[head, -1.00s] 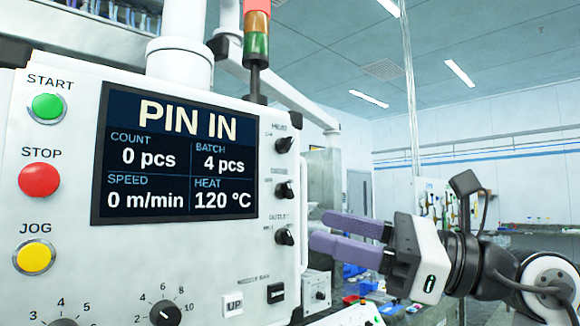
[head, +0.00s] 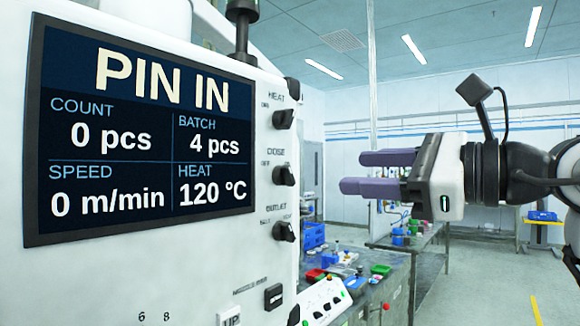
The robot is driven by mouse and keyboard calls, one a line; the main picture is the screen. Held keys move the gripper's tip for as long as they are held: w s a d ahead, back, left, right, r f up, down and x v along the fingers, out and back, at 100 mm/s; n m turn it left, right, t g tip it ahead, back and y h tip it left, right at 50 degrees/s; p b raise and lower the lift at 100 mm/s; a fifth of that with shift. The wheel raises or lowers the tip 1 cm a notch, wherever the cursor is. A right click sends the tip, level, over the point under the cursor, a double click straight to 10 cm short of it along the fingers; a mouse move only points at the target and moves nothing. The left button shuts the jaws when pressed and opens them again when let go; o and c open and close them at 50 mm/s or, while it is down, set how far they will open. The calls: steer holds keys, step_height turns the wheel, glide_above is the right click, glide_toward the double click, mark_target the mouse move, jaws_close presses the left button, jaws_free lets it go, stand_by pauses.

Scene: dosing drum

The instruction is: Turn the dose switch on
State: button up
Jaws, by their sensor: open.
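The dose switch (head: 284,175) is a black rotary knob labelled DOSE on the right part of the white panel. It sits between the HEAT switch (head: 284,117) above and the OUTLET switch (head: 285,231) below. Its exact pointer setting is too small to tell. My gripper (head: 362,172) is to the right of the dose switch, at about its height in the picture. Its two purple fingers point left toward the panel, apart and empty. A clear gap shows between the fingertips and the knob.
A large screen (head: 140,140) on the panel reads PIN IN, count 0, batch 4, speed 0 and heat 120 °C. Black and UP buttons sit low on the panel. A dark bench (head: 370,285) with coloured bins stands behind, below my gripper.

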mark_target(290, 172)
steer(key=p+x, duration=0.3)
steer(key=x, duration=0.8)
steer(key=shift+w+a+p, duration=0.2)
steer(key=shift+a+p, duration=0.15)
steer(key=shift+p, duration=0.05)
steer(key=c, duration=1)
